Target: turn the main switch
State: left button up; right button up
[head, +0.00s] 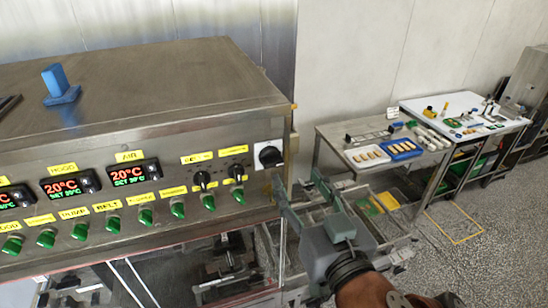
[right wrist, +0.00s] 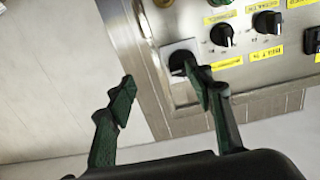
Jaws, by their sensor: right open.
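The main switch (head: 270,157) is a black rotary knob on a white square plate at the right end of the steel control panel. It also shows in the right wrist view (right wrist: 177,62), partly hidden behind one fingertip. My right gripper (head: 298,182) is open and empty, close to the panel's right edge. In the right wrist view my right gripper (right wrist: 161,92) has its fingers well apart. One finger overlaps the switch in the picture, while the other is over the pale background beside the panel. I cannot tell if the finger touches the knob. My left gripper is not in view.
The panel carries two smaller black knobs (head: 202,180), several green knobs (head: 144,216) and red temperature displays (head: 66,186). A blue block (head: 59,84) stands on the machine's top. A wire conveyor lies beneath my right gripper. Tables with trays (head: 402,148) stand at the right.

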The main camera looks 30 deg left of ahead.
aim_at(275, 164)
jog(key=shift+n+y, duration=0.4)
jog(key=a+p, duration=0.1)
jog(key=a+r+p, duration=0.1)
jog(key=a+p, duration=0.3)
jog(key=shift+w+a+r, duration=0.15)
jog(key=shift+w+r, duration=0.15)
jog(key=shift+r, duration=0.05)
jog(key=shift+w+a, duration=0.25)
jog(key=shift+a, duration=0.1)
jog(key=shift+d, duration=0.1)
jog(key=c, duration=1.2)
